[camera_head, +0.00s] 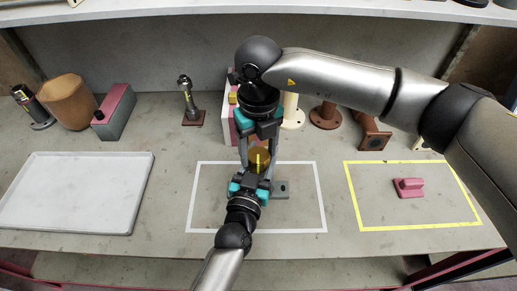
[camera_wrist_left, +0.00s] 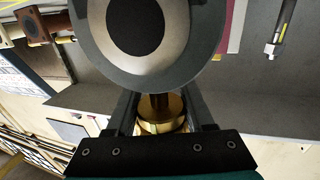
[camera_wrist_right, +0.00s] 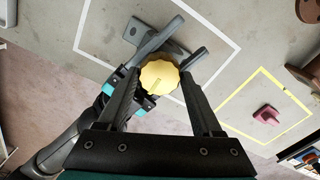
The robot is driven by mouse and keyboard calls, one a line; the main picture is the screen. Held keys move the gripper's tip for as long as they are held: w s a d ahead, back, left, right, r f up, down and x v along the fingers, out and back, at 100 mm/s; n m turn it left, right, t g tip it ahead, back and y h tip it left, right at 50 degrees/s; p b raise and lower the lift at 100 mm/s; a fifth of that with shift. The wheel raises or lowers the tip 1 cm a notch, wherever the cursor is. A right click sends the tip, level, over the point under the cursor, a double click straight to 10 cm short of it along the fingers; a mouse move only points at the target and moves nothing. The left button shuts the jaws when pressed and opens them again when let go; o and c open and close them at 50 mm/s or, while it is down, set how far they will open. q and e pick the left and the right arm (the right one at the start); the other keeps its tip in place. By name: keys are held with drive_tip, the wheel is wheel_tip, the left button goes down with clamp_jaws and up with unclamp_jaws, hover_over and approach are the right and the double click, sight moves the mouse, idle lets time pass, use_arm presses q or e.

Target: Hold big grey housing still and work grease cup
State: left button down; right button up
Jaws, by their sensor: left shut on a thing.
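The grease cup (camera_head: 259,158) is a brass-yellow knob with a scalloped rim. The right wrist view shows its top (camera_wrist_right: 160,75) between my right fingers, and the left wrist view shows its brass side (camera_wrist_left: 160,112). The big grey housing stands below it, mostly hidden by my grippers; its base plate (camera_head: 281,189) shows inside the white outline. A large grey disc with a black centre (camera_wrist_left: 165,40), apparently the housing's face, fills the left wrist view's top. My left gripper (camera_head: 250,180) is shut on the housing. My right gripper (camera_head: 257,146) is open around the cup; contact is unclear.
A white tray (camera_head: 70,185) lies at left. A brown cup (camera_head: 67,101), a red-grey block (camera_head: 114,112) and rusty flanged pieces (camera_head: 325,115) stand at the back. A pink part (camera_head: 408,187) lies in the yellow outline at right.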

sight(259, 155)
drive_tip(key=o, duration=0.4)
drive_tip(key=shift+r, duration=0.1)
wheel_tip(259, 155, up, 12)
drive_tip(key=shift+f, duration=0.1)
idle(0.5)
use_arm(q)
drive_tip(key=shift+c, duration=1)
unclamp_jaws()
